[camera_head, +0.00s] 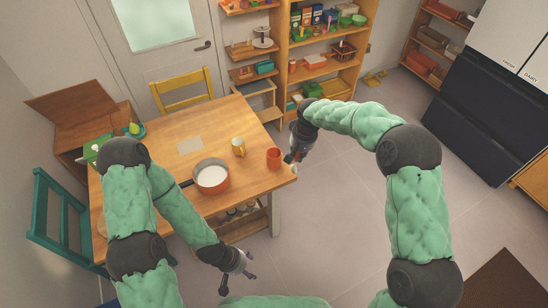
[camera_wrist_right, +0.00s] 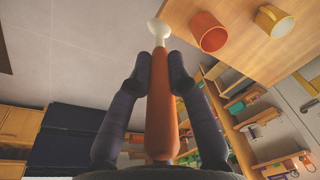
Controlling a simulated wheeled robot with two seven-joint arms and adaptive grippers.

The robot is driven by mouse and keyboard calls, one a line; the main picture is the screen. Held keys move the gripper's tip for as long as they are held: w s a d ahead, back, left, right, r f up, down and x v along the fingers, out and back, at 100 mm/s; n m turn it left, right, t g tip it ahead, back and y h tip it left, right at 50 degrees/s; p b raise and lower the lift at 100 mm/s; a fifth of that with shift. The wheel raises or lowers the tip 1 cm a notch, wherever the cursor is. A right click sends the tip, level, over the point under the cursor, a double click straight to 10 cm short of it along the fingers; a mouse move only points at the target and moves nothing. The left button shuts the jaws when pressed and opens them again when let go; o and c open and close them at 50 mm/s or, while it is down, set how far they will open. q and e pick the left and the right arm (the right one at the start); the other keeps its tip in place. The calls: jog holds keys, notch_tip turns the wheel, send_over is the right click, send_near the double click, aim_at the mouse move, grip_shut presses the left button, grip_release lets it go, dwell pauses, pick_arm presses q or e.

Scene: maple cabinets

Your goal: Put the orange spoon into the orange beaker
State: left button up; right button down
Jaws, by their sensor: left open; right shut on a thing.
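The orange spoon (camera_wrist_right: 161,105) has an orange handle and a pale bowl. My right gripper (camera_wrist_right: 158,62) is shut on its handle in the right wrist view, with the bowl beyond the fingertips. The orange beaker (camera_head: 273,157) stands upright near the right corner of the table; it also shows in the right wrist view (camera_wrist_right: 209,36), to the right of the spoon's bowl and apart from it. In the head view my right gripper (camera_head: 291,157) is just right of the beaker, by the table edge; the spoon is hard to make out there. My left gripper (camera_head: 237,281) is open and empty, in front of the table.
On the wooden table (camera_head: 165,165) are a yellow mug (camera_head: 238,146) left of the beaker and an orange pot (camera_head: 211,178) with white contents. A yellow chair (camera_head: 181,93) and a teal chair (camera_head: 60,220) stand by the table. Shelves (camera_head: 325,70) are behind.

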jog(key=w+a+r+p, duration=0.1)
jog(key=w+a+p, duration=0.4)
jog(key=w, duration=0.8)
jog(key=shift+a+r, duration=0.3)
jog(key=shift+a, duration=1.2)
jog(key=shift+w, duration=0.15)
jog(key=shift+f, duration=0.2)
notch_tip(320, 180, down, 7)
jog(key=b, duration=0.3)
jog(key=shift+b, duration=0.4)
dwell(0.3)
